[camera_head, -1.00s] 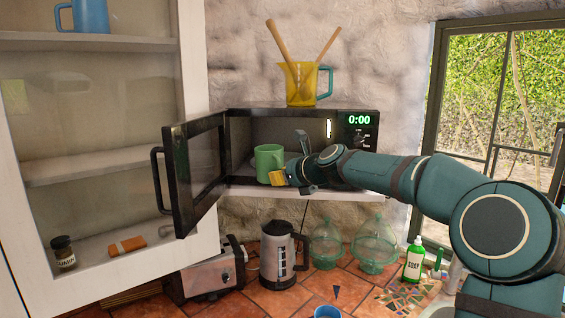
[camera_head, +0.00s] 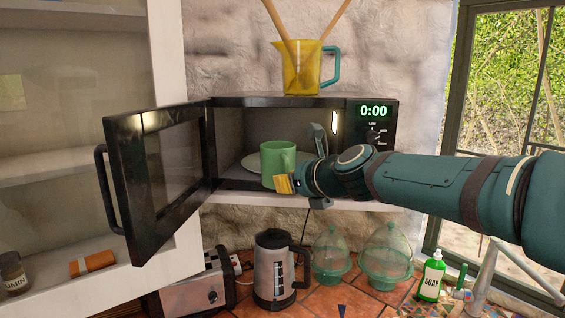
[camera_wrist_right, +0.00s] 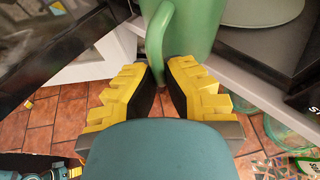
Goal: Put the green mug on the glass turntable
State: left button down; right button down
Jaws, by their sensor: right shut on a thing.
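The green mug (camera_head: 275,160) is upright at the open front of the microwave (camera_head: 300,101). The pale glass turntable (camera_head: 250,162) lies on the microwave floor behind the mug and is partly hidden by it. In the right wrist view the mug (camera_wrist_right: 200,25) is at the top, with the turntable (camera_wrist_right: 262,10) beside it to the right. My right gripper (camera_wrist_right: 162,78) is shut on the mug's handle, its yellow fingers on either side. The head view does not settle whether the mug's base overlaps the turntable's near edge. My left gripper is out of view.
The microwave door (camera_head: 160,180) is swung open on the left. A yellow jug (camera_head: 302,70) with wooden utensils stands on top. A kettle (camera_head: 273,270), toaster (camera_head: 197,293), glass domes (camera_head: 387,255) and soap bottle (camera_head: 431,275) stand on the counter below.

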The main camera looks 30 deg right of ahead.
jog(key=w+d, duration=0.2)
jog(key=w, duration=0.1)
jog(key=w+d, duration=0.3)
jog(key=w, duration=0.1)
jog(key=w+d, duration=0.2)
jog(key=w, duration=0.1)
jog(key=shift+w+d+r, duration=0.1)
jog(key=shift+w+d, duration=0.1)
jog(key=shift+w, duration=0.15)
jog(key=w+d, duration=0.1)
jog(key=w, duration=0.1)
jog(key=w+d+p, duration=0.1)
jog(key=w+d, duration=0.1)
jog(key=shift+f, duration=0.4)
jog(key=shift+s+a+r, duration=0.1)
jog(key=shift+s+a, duration=0.05)
jog(key=c, duration=1.1)
grip_release()
jog(key=shift+f, duration=0.25)
jog(key=shift+c, duration=0.2)
jog(key=shift+r, duration=0.1)
